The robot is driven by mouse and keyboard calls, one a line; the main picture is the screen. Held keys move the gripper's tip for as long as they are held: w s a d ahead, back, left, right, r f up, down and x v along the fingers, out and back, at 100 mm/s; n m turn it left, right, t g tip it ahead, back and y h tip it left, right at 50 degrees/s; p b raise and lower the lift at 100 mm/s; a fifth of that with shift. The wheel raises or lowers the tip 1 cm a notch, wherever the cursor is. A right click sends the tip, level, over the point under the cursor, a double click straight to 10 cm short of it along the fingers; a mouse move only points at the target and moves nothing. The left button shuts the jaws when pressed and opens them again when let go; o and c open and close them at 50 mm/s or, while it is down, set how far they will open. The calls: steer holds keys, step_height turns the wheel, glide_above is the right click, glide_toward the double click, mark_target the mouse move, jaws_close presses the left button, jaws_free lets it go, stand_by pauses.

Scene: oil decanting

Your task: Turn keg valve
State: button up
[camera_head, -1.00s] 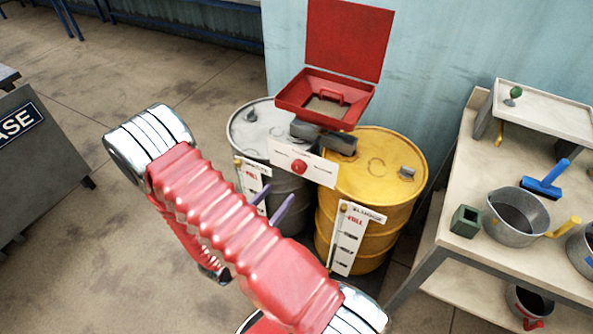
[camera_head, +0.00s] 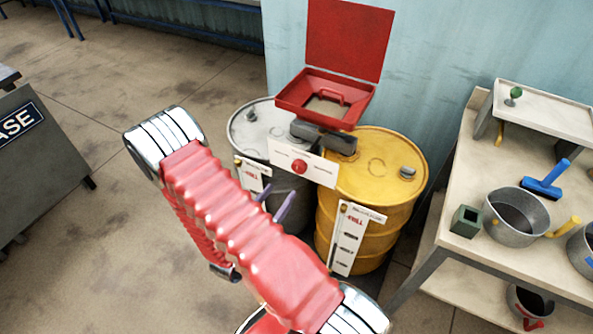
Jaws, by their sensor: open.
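My gripper (camera_head: 276,201) shows as two thin purple fingers, spread apart and empty, beyond my red arm, which hides the rest of it. The fingers appear in front of the lower part of the grey drum (camera_head: 247,133). A yellow drum (camera_head: 375,175) stands to its right. A white panel (camera_head: 320,171) with a red round knob (camera_head: 299,167) sits in front of the drums, above the fingers in the picture. A red funnel box (camera_head: 287,97) with its lid up stands over the drums. I cannot tell which part is the keg valve.
At right a workbench (camera_head: 459,266) holds a metal pot (camera_head: 517,216), a blue-handled brush (camera_head: 545,187), a small green box (camera_head: 465,221) and a raised tray (camera_head: 550,116) with a green knob (camera_head: 515,92). A dark cabinet (camera_head: 45,180) stands at left. Open floor lies between.

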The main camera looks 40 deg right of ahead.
mark_target(296, 169)
steer(key=shift+x, duration=5.65)
steer(key=shift+c, duration=0.4)
steer(key=c, duration=0.9)
steer(key=shift+d, duration=0.25)
steer(key=shift+c, duration=0.5)
steer(key=shift+a, duration=0.3)
